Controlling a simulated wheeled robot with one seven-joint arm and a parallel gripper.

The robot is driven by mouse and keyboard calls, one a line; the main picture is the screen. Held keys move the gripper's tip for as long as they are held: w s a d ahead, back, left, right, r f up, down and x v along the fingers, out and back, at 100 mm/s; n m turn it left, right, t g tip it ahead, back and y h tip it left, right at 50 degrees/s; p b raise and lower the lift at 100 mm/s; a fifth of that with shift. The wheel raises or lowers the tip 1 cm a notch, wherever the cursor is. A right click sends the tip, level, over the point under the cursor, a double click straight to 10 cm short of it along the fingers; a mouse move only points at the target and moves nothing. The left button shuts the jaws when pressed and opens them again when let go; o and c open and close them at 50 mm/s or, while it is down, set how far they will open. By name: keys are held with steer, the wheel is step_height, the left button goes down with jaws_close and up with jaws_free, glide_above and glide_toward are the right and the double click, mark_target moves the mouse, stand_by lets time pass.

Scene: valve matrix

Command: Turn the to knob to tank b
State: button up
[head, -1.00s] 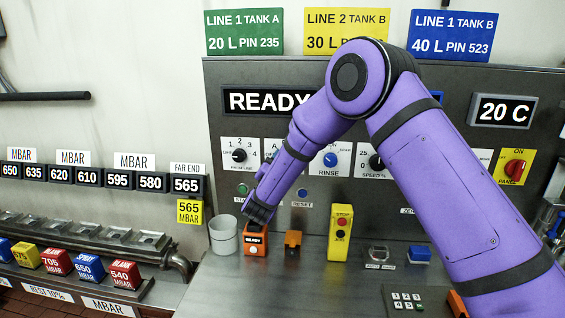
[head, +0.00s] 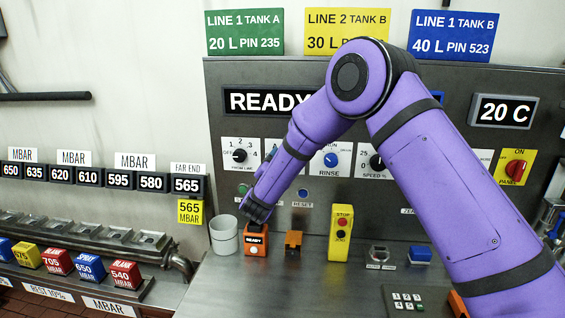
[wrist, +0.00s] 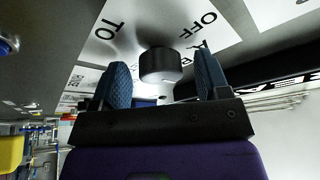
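In the wrist view a dark round knob (wrist: 160,62) stands on a white plate (wrist: 130,28) marked TO and OFF, seen upside down. My gripper (wrist: 164,82) is open, with one blue-padded finger to the left of the knob and one to the right. Gaps show between the knob and both fingers. In the head view a white plate (head: 270,147) with an A on it is partly covered by my purple arm, and its knob is hidden. The dark end of my arm (head: 257,208) appears just above the orange READY box, with the fingertips not clearly visible.
The orange READY box (head: 256,241), a grey cup (head: 224,236), a small orange block (head: 293,242) and a yellow STOP box (head: 341,233) stand on the metal counter (head: 230,290). Other panel knobs include RINSE (head: 331,160) and the red PANEL switch (head: 515,170).

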steer(key=v, duration=1.1)
steer(key=shift+w, duration=0.1)
steer(key=d+r+n+g+y, duration=0.1)
steer(key=d+r+n+y, duration=0.3)
steer(key=r, duration=0.5)
steer(key=d+r+n+g+y, duration=0.1)
steer(key=d+r+n+y, duration=0.25)
steer(key=r+y, duration=0.35)
steer(key=s+d+r+n+g, duration=0.2)
steer(key=s+d+r+g, duration=0.1)
steer(key=s+d, duration=0.4)
steer(key=s+d+r+n+g, duration=0.25)
steer(key=s+d, duration=0.25)
steer(key=s, duration=0.3)
steer(key=s+d+f+g, duration=0.1)
steer(key=s+d+g, duration=0.1)
steer(key=s, duration=0.5)
steer(key=s+d+f+g+h, duration=0.1)
steer(key=s+d+g, duration=0.1)
steer(key=s+d, duration=0.3)
steer(key=s+d+f+n+g+h, duration=0.1)
steer(key=s+d+f+g, duration=0.1)
steer(key=s, duration=0.9)
steer(key=shift+d+g, duration=0.35)
steer(key=shift+d, duration=0.35)
steer(key=shift+f, duration=0.1)
